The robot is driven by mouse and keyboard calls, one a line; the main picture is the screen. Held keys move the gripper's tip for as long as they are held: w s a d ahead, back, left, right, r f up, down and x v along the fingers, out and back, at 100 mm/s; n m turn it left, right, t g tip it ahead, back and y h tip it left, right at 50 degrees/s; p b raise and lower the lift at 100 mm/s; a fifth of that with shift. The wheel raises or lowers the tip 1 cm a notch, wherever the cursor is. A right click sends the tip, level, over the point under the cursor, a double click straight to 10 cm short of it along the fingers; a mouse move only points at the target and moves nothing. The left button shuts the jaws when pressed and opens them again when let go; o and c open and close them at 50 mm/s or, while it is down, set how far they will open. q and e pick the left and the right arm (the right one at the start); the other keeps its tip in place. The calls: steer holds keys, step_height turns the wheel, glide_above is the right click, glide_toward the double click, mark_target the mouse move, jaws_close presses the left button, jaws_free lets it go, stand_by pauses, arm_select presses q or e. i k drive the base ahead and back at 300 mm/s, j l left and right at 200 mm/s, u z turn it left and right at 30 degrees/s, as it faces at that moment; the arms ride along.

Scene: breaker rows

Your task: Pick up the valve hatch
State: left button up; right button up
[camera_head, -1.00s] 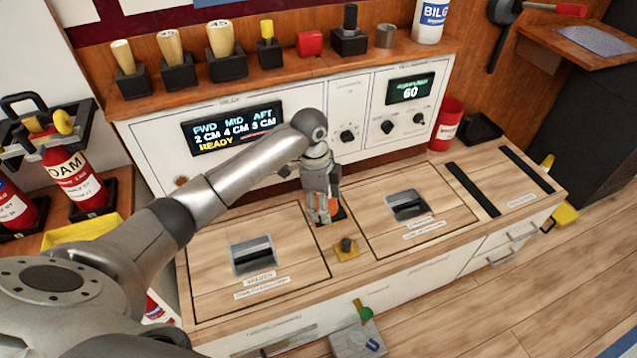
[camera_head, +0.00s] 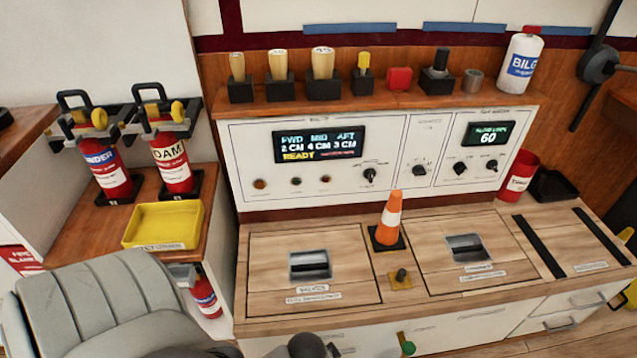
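The valve hatch (camera_head: 345,245) is the left of two light wooden panels set in the counter top. It lies flat and closed, with a recessed metal handle (camera_head: 310,265) near its front. A white label in front of the handle appears to read VALVES. An orange and white cone (camera_head: 390,219) stands upright on a dark base just beyond its right edge. Neither of my grippers can be made out. Dark rounded parts show at the bottom edge, probably of my arm, cut off by the frame.
A second hatch (camera_head: 430,258) lies to the right, with a small knob on a yellow plate (camera_head: 400,280) between the hatches. The control panel (camera_head: 410,185) rises behind. A yellow tray (camera_head: 163,224) and fire extinguishers (camera_head: 172,160) stand left. A grey padded seat (camera_head: 95,310) fills the lower left.

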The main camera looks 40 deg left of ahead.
mark_target(324, 269)
steer(key=i+l+u, duration=0.1)
steer(key=u, duration=0.3)
steer(key=i+l+u, duration=0.1)
steer(key=u, duration=0.3)
steer(key=l+u, duration=0.1)
steer(key=u, duration=0.7)
